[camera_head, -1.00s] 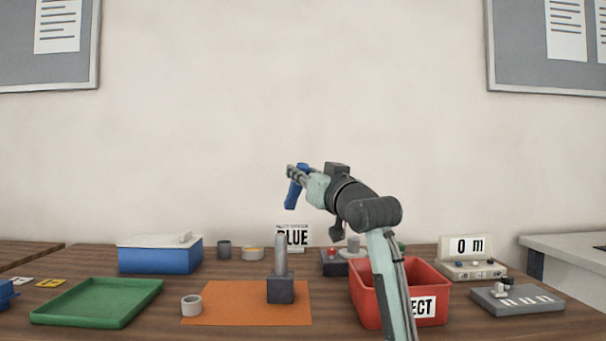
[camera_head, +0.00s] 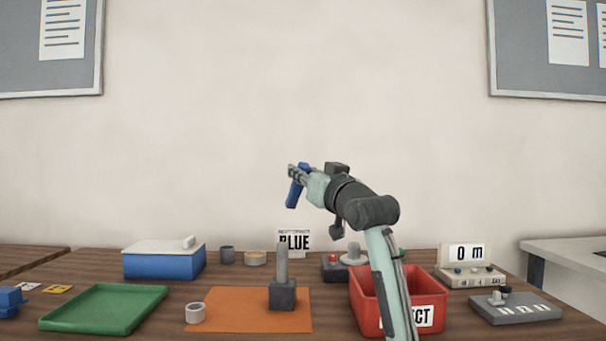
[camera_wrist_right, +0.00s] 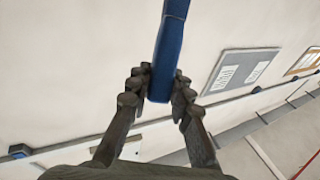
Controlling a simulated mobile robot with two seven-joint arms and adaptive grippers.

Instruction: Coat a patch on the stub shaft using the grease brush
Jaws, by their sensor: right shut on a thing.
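The stub shaft (camera_head: 282,266) is a grey upright cylinder on a dark square block, standing on the orange mat (camera_head: 234,309). My right gripper (camera_head: 298,172) is shut on a blue-handled tool, which I take for the grease brush (camera_head: 295,193), high above the table and above the shaft. In the right wrist view the blue handle (camera_wrist_right: 170,45) sits between the fingers of my right gripper (camera_wrist_right: 160,85). The bristles cannot be made out. My left gripper is not in view.
A red bin (camera_head: 365,309) stands right of the mat, under my right arm. A green tray (camera_head: 104,308) and a grey ring (camera_head: 195,313) lie left. A blue box (camera_head: 163,265), a dark cup (camera_head: 227,255), a shallow tin (camera_head: 255,259) and a BLUE sign (camera_head: 294,241) stand behind.

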